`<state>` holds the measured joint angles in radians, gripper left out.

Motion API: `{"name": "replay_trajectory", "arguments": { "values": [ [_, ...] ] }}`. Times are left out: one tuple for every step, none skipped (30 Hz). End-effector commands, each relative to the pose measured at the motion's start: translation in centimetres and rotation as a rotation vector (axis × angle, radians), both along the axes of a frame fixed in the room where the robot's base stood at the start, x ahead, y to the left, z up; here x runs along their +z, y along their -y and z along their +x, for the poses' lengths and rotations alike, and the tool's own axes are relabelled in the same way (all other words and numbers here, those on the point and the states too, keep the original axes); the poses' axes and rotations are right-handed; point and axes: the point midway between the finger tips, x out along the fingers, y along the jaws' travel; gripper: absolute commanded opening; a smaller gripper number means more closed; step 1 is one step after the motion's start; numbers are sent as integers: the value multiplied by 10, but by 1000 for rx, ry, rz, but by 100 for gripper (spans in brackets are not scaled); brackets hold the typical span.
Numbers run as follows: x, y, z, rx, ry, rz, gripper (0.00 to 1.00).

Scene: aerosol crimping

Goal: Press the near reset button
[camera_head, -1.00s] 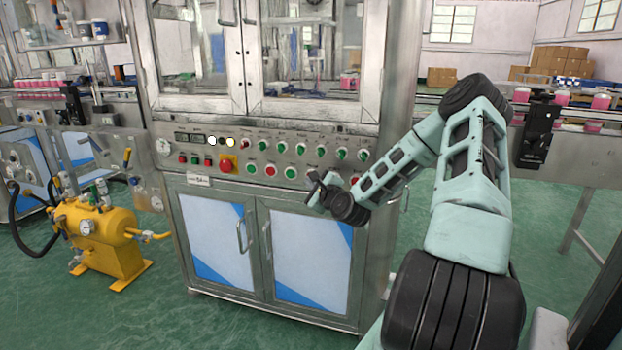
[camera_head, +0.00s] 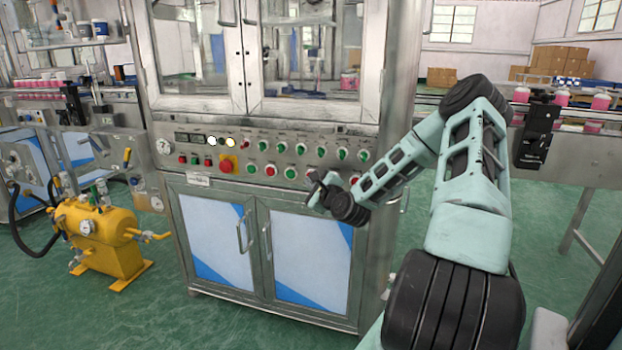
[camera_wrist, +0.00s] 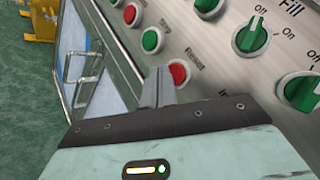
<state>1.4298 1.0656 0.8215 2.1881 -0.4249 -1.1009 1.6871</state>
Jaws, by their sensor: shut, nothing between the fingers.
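The reset button is a round red button (camera_wrist: 179,74) with the label "Reset" beside it on the grey panel in the wrist view. In the head view my gripper covers the place where it appears to sit. My gripper (camera_wrist: 158,73) is shut and empty, its fingertips at the left edge of the red button in the picture. I cannot tell whether they touch it. In the head view my gripper (camera_head: 314,178) is in front of the lower button row.
The control panel (camera_head: 215,147) carries several green knobs, a red emergency stop (camera_head: 227,165) and other buttons. Cabinet doors with handles (camera_head: 240,237) lie below. A yellow tank (camera_head: 105,243) stands at the left.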

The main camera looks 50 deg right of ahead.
Motion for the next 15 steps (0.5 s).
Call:
{"name": "replay_trajectory", "arguments": {
  "values": [
    [1,2,0,-1,0,0,0],
    [1,3,1,-1,0,0,0],
    [1,4,2,-1,0,0,0],
    [1,5,2,-1,1,0,0],
    [1,6,2,0,0,0,0],
    [1,6,2,0,0,0,0],
    [1,6,3,0,0,0,0],
    [0,6,2,0,0,0,0],
    [0,6,2,0,0,0,0],
    [0,6,2,0,0,0,0],
    [0,6,2,0,0,0,0],
    [0,6,2,0,0,0,0],
    [0,6,2,0,0,0,0],
    [0,6,2,0,0,0,0],
    [0,6,2,0,0,0,0]
  ]
}}
